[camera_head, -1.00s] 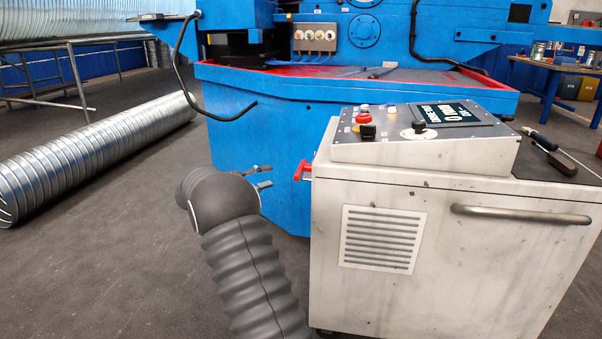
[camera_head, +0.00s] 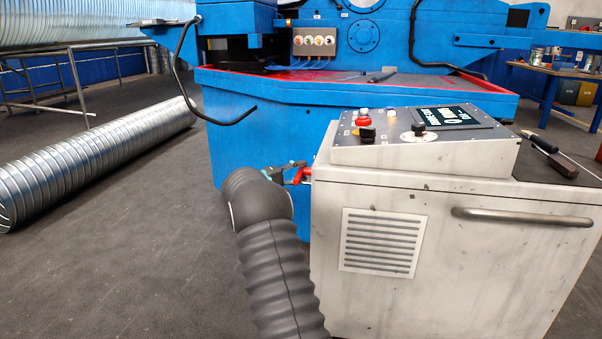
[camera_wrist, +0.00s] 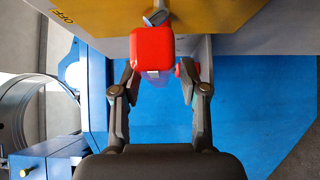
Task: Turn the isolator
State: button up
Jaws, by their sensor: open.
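The isolator's red handle (camera_head: 303,174) sticks out from the left side of the grey control cabinet. In the wrist view the red handle (camera_wrist: 152,50) is large and lies between the fingertips, in front of a yellow plate (camera_wrist: 190,14) marked OFF. My gripper (camera_head: 294,170) is at the handle, coming from the left. In the wrist view my gripper (camera_wrist: 158,74) is open, with one finger on each side of the handle. I cannot tell whether either finger touches it. The handle's far end is partly hidden.
The control cabinet (camera_head: 430,260) stands close on the right, with buttons and a screen on top. The blue machine (camera_head: 240,140) is behind. A spiral duct (camera_head: 90,165) lies on the floor at left. Open floor lies between duct and arm.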

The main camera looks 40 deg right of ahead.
jog(key=shift+d, duration=0.5)
grip_shut()
